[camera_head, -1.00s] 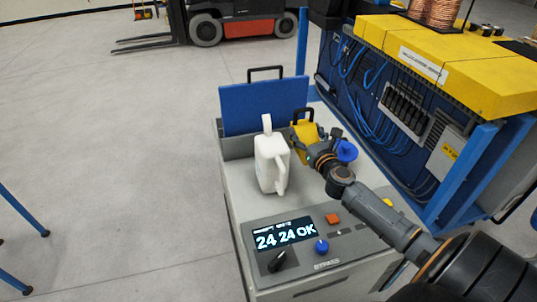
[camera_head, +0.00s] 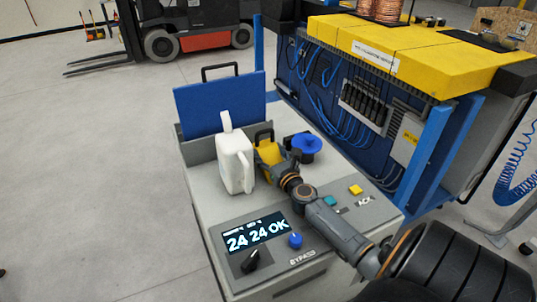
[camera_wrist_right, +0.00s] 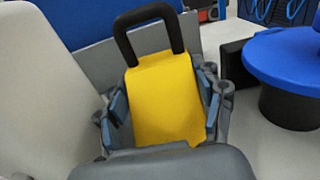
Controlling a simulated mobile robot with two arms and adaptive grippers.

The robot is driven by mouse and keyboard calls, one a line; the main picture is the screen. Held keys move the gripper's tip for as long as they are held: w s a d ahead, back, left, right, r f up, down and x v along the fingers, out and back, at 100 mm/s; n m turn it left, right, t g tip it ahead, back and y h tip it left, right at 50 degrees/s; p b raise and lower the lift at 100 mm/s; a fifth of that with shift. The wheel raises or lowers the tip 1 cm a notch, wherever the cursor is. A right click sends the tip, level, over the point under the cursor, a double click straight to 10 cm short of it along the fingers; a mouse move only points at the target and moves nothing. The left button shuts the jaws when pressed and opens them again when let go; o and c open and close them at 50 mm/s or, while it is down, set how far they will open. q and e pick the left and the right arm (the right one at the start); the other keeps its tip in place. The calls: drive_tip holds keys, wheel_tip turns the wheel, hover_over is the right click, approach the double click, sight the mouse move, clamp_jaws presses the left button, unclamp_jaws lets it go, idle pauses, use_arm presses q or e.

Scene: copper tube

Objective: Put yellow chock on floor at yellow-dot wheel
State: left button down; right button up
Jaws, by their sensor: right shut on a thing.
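The yellow chock (camera_head: 266,152), with a black loop handle on top, is at the grey cabinet's top, beside the white jug. It fills the middle of the right wrist view (camera_wrist_right: 165,95). My right gripper (camera_head: 272,157) is shut on it, with finger pads at both sides of its yellow body in the wrist view. I cannot tell whether the chock touches the cabinet top. My left gripper is not in view. I see no wheel with a yellow dot.
The white jug (camera_head: 233,163) stands close left of the chock, and a blue funnel-like piece (camera_head: 306,144) is at its right. A blue panel (camera_head: 220,105) stands behind. The grey cabinet (camera_head: 205,205) has a lit display. Open floor (camera_head: 90,170) lies left, with a forklift (camera_head: 190,28) beyond.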

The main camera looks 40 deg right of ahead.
drive_tip(key=shift+r, duration=0.15)
drive_tip(key=o, duration=1.2)
drive_tip(key=shift+f, duration=0.25)
drive_tip(key=o, duration=0.4)
drive_tip(key=shift+r, duration=0.1)
drive_tip(key=shift+o, duration=0.4)
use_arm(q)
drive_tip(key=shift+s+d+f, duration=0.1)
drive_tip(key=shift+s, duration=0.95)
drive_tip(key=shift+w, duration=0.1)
use_arm(e)
drive_tip(key=shift+s, duration=0.1)
